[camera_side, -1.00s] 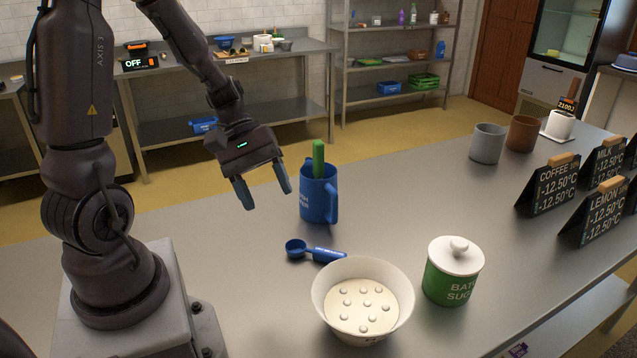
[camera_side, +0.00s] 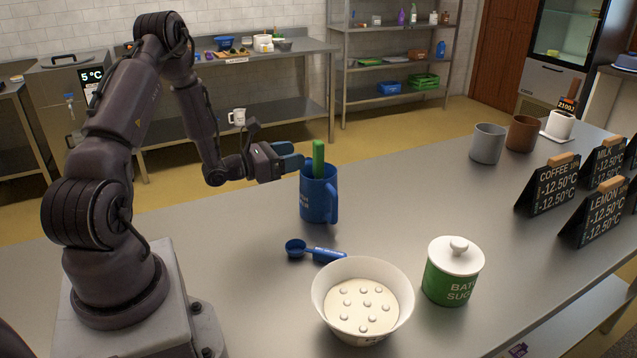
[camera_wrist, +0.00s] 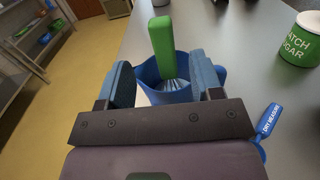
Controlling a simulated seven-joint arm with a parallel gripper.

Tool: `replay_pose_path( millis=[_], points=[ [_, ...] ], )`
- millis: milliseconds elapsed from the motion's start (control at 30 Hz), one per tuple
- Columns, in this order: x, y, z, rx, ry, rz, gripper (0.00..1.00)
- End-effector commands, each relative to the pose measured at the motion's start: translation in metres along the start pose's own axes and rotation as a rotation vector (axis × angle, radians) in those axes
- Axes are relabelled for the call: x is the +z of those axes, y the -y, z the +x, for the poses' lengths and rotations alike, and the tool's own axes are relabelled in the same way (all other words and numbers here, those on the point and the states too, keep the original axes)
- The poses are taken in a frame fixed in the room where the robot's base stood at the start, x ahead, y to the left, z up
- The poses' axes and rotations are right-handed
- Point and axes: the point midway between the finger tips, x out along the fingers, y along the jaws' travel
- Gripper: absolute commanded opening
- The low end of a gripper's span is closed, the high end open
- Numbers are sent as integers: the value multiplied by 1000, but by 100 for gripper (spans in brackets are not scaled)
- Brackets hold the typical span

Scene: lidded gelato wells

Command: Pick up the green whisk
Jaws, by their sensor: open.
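The green whisk (camera_side: 318,160) stands handle up in a blue jug (camera_side: 318,199) on the steel counter. In the wrist view its green handle (camera_wrist: 162,47) rises above the wire loops, which sit inside the jug (camera_wrist: 183,92). My gripper (camera_side: 296,161) is level with the handle, just left of it in the side view. In the wrist view my gripper (camera_wrist: 163,80) is open, with one blue finger on each side of the whisk's line. Whether a finger touches the handle or the jug, I cannot tell.
Cups (camera_side: 487,143) and price signs (camera_side: 547,187) are at the right. The counter right of the jug is clear.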

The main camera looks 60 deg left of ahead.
Motion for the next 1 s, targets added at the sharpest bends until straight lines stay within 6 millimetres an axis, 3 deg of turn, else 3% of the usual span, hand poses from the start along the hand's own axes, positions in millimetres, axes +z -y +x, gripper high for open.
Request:
replay_pose_path(
  millis=[100,367,633,967,1000],
  points=[
    [0,1,22,-2,0,0,60],
    [0,1,43,-3,0,0,60],
    [-2,3,81,-4,0,1,60],
    [-2,3,90,-1,-2,-1,60],
    [-2,3,90,-1,-2,-1,53]
  ],
)
